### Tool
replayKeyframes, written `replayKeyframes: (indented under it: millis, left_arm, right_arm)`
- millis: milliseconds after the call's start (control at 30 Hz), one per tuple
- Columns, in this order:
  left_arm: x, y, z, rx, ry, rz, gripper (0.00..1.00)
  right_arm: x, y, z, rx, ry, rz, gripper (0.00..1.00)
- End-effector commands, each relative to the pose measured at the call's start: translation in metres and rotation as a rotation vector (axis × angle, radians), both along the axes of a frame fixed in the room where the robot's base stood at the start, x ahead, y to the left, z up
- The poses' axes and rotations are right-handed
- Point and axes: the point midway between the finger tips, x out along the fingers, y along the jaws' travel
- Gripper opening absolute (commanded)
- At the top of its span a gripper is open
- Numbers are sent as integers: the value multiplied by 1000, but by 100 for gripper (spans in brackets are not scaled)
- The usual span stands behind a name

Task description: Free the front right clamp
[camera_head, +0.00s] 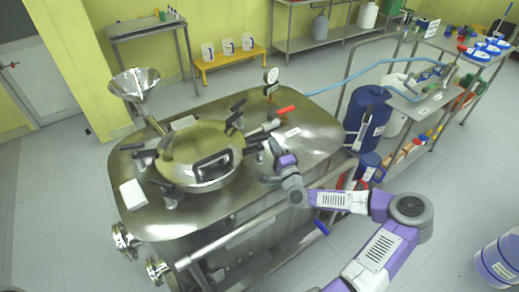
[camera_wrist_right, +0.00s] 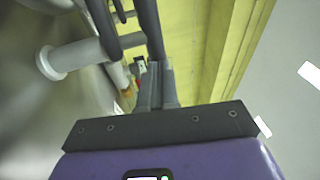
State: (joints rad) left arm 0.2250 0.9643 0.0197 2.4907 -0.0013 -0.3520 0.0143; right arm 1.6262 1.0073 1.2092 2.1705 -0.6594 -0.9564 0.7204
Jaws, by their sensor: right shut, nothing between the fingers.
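The steel reactor has a round domed lid (camera_head: 200,152) with a black handle on top. Dark-handled clamps sit around its rim. The front right clamp (camera_head: 256,150) is at the lid's right edge, partly hidden by my right gripper (camera_head: 272,150). In the right wrist view, my right gripper (camera_wrist_right: 157,85) has its fingers together with nothing between them. Dark clamp bars (camera_wrist_right: 103,28) and a pale cylindrical stem (camera_wrist_right: 80,57) show just ahead and left of the fingertips. I cannot tell whether the fingers touch the bars. My left gripper is not in view.
A steel funnel (camera_head: 135,84), a pressure gauge (camera_head: 271,76) and a red-handled valve (camera_head: 284,111) stand on the reactor top. A white box (camera_head: 133,194) lies at its left edge. A blue drum (camera_head: 368,118) stands right of the reactor. The floor at left is clear.

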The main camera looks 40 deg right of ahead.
Motion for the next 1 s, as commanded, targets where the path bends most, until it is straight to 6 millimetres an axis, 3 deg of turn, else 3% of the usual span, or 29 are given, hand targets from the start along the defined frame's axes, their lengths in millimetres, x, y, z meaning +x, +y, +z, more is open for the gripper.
replayKeyframes:
  millis: [33, 267, 1000]
  left_arm:
    - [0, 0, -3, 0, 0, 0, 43]
    - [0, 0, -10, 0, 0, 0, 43]
    - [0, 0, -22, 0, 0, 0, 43]
  right_arm:
    - [-3, -9, -1, -4, 0, 24, 0]
    - [-3, -23, -2, 1, -2, 180, 0]
    - [29, -38, -1, 3, -4, 180, 0]
